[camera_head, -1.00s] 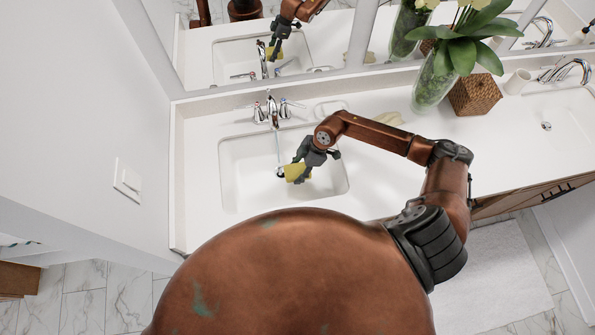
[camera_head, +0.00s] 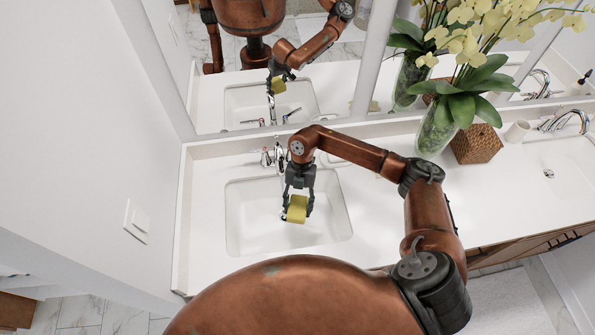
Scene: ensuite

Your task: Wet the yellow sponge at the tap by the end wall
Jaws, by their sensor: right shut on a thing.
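The yellow sponge (camera_head: 297,209) is in my right gripper (camera_head: 298,207), which is shut on it over the basin of the near white sink (camera_head: 245,225). Its height above the basin floor is hard to tell. The chrome tap (camera_head: 267,158) by the end wall stands at the back of this sink, partly hidden behind my right arm. In the mirror, the reflected sponge (camera_head: 279,86) shows in the gripper above the reflected sink. My left gripper is not in view.
The end wall with a white switch plate (camera_head: 137,221) is on the left. A vase (camera_head: 436,132) with yellow flowers, a woven box (camera_head: 476,144) and a white cup (camera_head: 517,131) stand to the right. A second tap (camera_head: 562,122) is at the far right.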

